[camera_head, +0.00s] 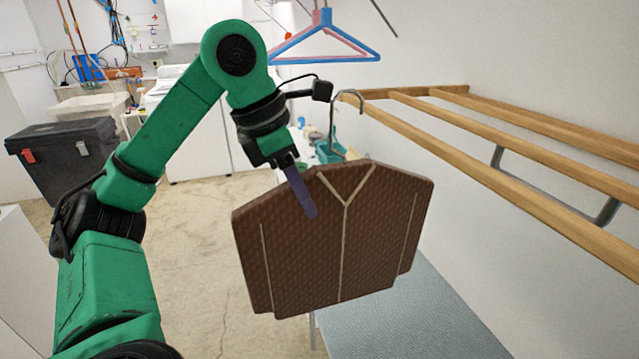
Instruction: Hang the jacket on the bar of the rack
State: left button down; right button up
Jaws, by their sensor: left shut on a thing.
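The jacket (375,240) is a flat brown, boxy shape with pale seam lines and a grey metal hook (333,118) at its top. It hangs in the air, slightly tilted, in the middle of the view. My left gripper (300,192) is shut on the jacket's upper left part. The wooden rack (500,145) juts from the right wall and has several parallel bars. I cannot tell whether the hook touches the bar. My right gripper is not in view.
Blue and pink hangers (325,45) hang at the top. A grey-blue surface (410,310) lies below the jacket. A dark bin (65,150) and a white appliance (190,130) stand behind on the left. The concrete floor (205,260) between is clear.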

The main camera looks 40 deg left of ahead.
aim_at(353, 206)
pick_arm(q)
jog(key=shift+w+d+r+p, duration=0.35)
jog(key=shift+w+d+p, duration=0.15)
jog(key=shift+d+p, duration=0.15)
jog(key=w, duration=0.1)
jog(key=w+d+p, duration=0.1)
jog(key=shift+w+d+f, duration=0.1)
jog(key=shift+w, duration=0.2)
jog(key=shift+w+d+p, duration=0.55)
jog(key=shift+w, duration=0.35)
jog(key=shift+w+d+p, duration=0.5)
jog(key=shift+w+p, duration=0.05)
jog(key=shift+w, duration=0.3)
notch_tip(353, 206, down, 4)
jog(key=b, duration=0.3)
jog(key=shift+f, duration=0.15)
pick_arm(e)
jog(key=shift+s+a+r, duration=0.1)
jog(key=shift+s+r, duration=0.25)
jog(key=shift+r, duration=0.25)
pick_arm(q)
jog(key=shift+c, duration=2.4)
grip_release()
jog(key=shift+s, duration=0.1)
